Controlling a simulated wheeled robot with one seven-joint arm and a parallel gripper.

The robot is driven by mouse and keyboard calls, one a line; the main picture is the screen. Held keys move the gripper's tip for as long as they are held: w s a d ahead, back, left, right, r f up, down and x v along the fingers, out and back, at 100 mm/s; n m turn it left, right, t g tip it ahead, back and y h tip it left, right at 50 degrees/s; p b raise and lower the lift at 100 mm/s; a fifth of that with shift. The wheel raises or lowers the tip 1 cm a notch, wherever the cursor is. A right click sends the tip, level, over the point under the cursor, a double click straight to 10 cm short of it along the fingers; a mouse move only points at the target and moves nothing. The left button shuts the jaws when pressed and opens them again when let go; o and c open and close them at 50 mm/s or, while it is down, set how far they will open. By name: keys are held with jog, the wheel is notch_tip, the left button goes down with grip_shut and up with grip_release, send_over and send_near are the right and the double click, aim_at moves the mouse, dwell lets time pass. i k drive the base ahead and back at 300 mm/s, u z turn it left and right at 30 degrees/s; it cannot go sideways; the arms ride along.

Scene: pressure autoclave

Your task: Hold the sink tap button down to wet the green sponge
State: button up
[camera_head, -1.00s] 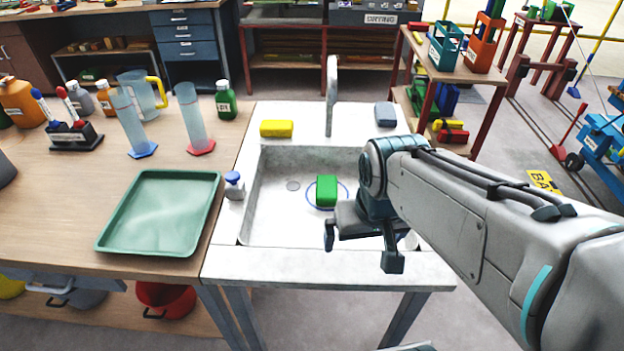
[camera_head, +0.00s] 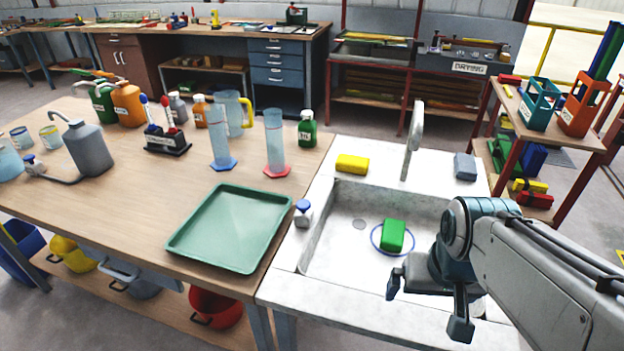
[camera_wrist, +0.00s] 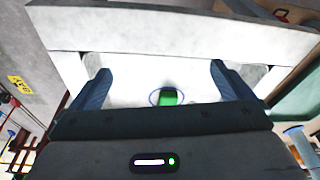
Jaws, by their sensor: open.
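The green sponge (camera_head: 392,235) lies on the floor of the white sink basin (camera_head: 335,240), inside a blue ring marking (camera_head: 375,244). It also shows in the wrist view (camera_wrist: 169,97), between my fingers. The curved grey tap (camera_head: 413,140) stands at the sink's back edge. A small pale fixture with a blue cap (camera_head: 303,212) sits on the sink's left rim; I cannot tell for sure that it is the tap button. My gripper (camera_head: 427,307) is open and empty, above the front right of the basin, apart from the sponge. Its two fingers (camera_wrist: 160,70) are spread.
A yellow sponge (camera_head: 352,164) and a grey-blue block (camera_head: 465,167) lie on the sink's back rim. A green tray (camera_head: 230,228) lies on the wooden bench to the left. Cylinders and bottles stand behind it. A rack shelf (camera_head: 545,125) stands to the right.

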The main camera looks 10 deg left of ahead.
aim_at(302, 205)
jog(key=z, duration=2)
jog(key=k, duration=1.55)
jog(key=u, duration=1.6)
jog(key=i, duration=0.9)
jog(key=u, duration=0.05)
